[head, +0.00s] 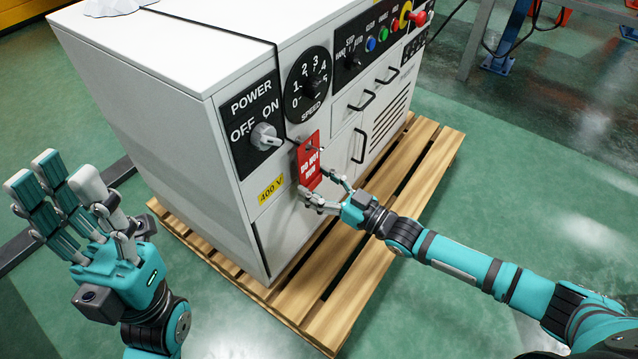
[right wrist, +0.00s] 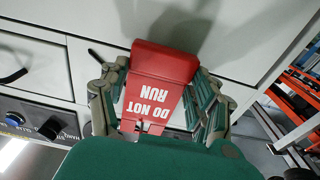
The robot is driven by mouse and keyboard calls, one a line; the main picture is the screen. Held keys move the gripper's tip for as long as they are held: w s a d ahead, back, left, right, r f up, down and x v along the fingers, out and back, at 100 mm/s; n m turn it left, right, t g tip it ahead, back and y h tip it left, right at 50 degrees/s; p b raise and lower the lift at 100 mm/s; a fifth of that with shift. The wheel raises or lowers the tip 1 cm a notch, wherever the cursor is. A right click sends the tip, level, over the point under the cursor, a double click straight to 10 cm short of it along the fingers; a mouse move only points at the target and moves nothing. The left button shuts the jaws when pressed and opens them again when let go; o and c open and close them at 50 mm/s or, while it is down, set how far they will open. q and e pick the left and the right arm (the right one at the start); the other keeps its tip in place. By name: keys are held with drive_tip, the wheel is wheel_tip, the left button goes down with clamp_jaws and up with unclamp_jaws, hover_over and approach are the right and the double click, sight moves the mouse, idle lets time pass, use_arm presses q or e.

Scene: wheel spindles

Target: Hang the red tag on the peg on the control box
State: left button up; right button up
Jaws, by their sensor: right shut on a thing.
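The red tag (head: 308,162), with white "DO NOT RUN" lettering, is upright close against the front of the control box (head: 225,185), right of the POWER switch. My right gripper (head: 324,192) is shut on its lower part. In the right wrist view the tag (right wrist: 160,78) lies between the fingers, its lettering upside down. A small dark stub (head: 292,141), possibly the peg, shows beside the tag's upper left edge. I cannot tell whether the tag's hole is around it. My left gripper (head: 52,182) is open and empty, fingers spread, left of the box.
The box stands on a wooden pallet (head: 400,215). Its face carries a POWER switch (head: 264,136), a SPEED dial (head: 309,88), buttons and drawer handles (head: 361,101). A dark cable runs over the top and down the front.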

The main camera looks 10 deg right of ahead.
drive_tip(key=o, duration=1.3)
